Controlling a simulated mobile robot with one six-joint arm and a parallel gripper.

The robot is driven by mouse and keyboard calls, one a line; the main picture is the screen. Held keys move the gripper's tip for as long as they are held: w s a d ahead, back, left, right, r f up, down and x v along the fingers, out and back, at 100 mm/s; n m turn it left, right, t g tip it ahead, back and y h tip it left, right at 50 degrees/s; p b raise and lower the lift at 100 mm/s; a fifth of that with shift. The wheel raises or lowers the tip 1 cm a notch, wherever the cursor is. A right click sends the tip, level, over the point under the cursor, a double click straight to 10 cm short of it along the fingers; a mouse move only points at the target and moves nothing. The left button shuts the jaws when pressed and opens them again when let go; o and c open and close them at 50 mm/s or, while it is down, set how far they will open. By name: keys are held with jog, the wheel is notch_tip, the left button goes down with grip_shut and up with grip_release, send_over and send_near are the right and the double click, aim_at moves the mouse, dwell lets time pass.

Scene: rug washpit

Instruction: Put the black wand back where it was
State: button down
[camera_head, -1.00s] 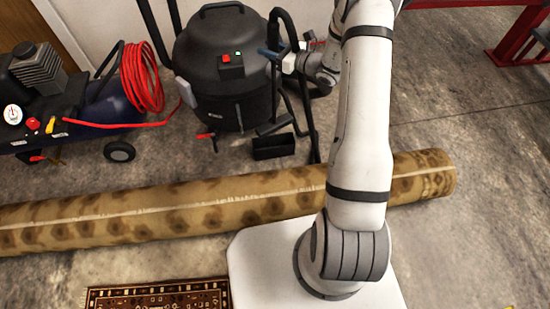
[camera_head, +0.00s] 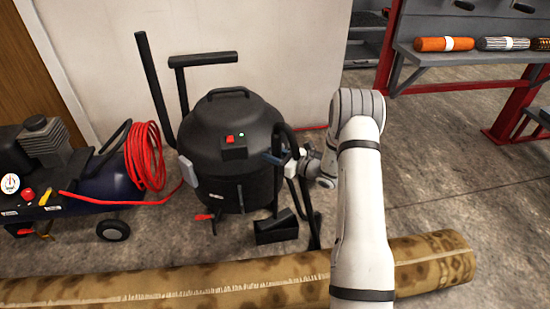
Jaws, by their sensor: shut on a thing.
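The black wand (camera_head: 303,205) is a thin dark tube at the right side of the black shop vacuum (camera_head: 228,185). It slopes down toward the floor. My gripper (camera_head: 279,157) is close against the vacuum's right side and is shut on the wand's upper part. The exact grip is small and partly hidden by dark parts around it. A black hose (camera_head: 284,134) arcs just above the gripper. I cannot tell whether the wand's lower end touches the floor.
A compressor with red hose (camera_head: 145,157) is at left. A rolled rug (camera_head: 180,287) lies across the front. The floor at right is clear.

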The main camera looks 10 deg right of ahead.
jog(key=shift+f+b, duration=0.4)
jog(key=shift+f, duration=0.2)
jog(key=c, duration=1)
grip_release()
